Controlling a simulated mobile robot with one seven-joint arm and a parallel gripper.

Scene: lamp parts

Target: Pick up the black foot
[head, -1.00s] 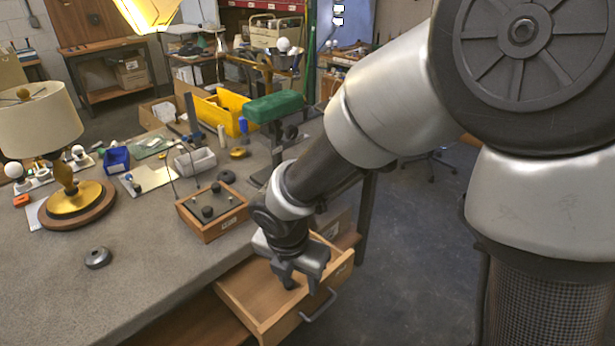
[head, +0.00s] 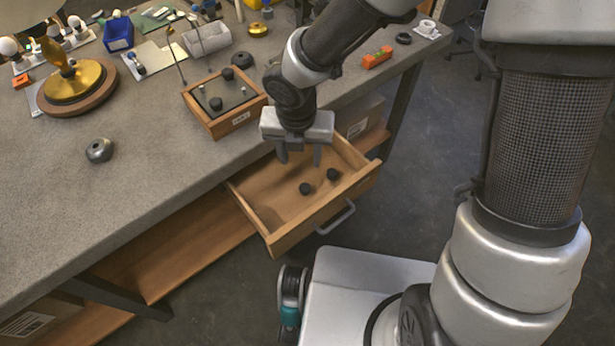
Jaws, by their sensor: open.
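Two small round black feet lie on the floor of the open wooden drawer, one at the left (head: 305,188) and one at the right (head: 333,174). Two more black round pieces sit on the wooden box, one at the back (head: 227,74) and one nearer the front (head: 215,103). My gripper (head: 300,157) points down over the back part of the drawer (head: 276,243). Its fingers are apart with nothing between them. In the picture both drawer feet show below the fingertips, apart from them. The exact height above the drawer floor is hard to tell.
The wooden box (head: 232,123) stands on the grey bench (head: 150,215) left of my gripper. A grey metal disc (head: 99,150) and the lamp base (head: 75,88) are farther left. An orange level (head: 377,57) lies near the bench's right end. The bench's front middle is clear.

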